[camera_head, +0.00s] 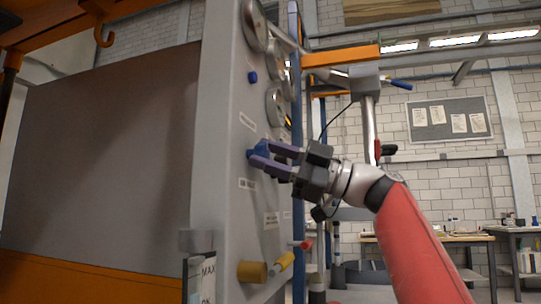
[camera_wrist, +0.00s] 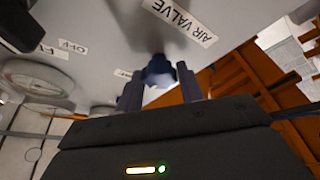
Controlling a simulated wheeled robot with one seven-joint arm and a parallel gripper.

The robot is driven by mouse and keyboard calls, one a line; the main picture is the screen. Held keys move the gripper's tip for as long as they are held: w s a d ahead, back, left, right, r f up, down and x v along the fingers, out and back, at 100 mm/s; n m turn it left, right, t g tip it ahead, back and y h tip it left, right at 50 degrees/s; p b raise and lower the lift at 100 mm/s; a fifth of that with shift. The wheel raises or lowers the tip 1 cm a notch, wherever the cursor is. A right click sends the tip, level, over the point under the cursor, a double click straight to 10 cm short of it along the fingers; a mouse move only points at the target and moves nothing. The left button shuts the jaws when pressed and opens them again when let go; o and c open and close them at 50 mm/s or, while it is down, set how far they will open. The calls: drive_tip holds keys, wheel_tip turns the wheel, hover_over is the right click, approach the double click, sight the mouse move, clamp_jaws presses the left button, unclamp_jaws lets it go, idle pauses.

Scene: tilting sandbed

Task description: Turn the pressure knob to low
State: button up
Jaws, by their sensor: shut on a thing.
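The blue pressure knob (camera_head: 258,151) is on the grey panel (camera_head: 228,205), below a round gauge. My gripper (camera_head: 262,155) reaches in from the right, with its two fingers closed around the knob. In the wrist view the blue knob (camera_wrist: 158,70) sits between the two fingertips (camera_wrist: 158,88). The fingers hide part of the knob, and I cannot read which setting it points to. A label reading AIR VALVE (camera_wrist: 182,20) is on the panel near the knob in the wrist view.
A smaller blue knob (camera_head: 253,77) sits higher on the panel, near round gauges (camera_head: 254,25). Below are a brass cylinder (camera_head: 252,272), a yellow handle (camera_head: 285,261) and a red-tipped handle (camera_head: 306,244). An orange beam (camera_head: 340,56) crosses above my arm. Workbenches stand at the back right.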

drive_tip(key=o, duration=1)
drive_tip(key=b+v, duration=0.2)
drive_tip(key=v, duration=0.5)
drive_tip(key=shift+d+f, duration=0.15)
drive_tip(key=shift+d, duration=0.25)
drive_tip(key=shift+s, duration=0.1)
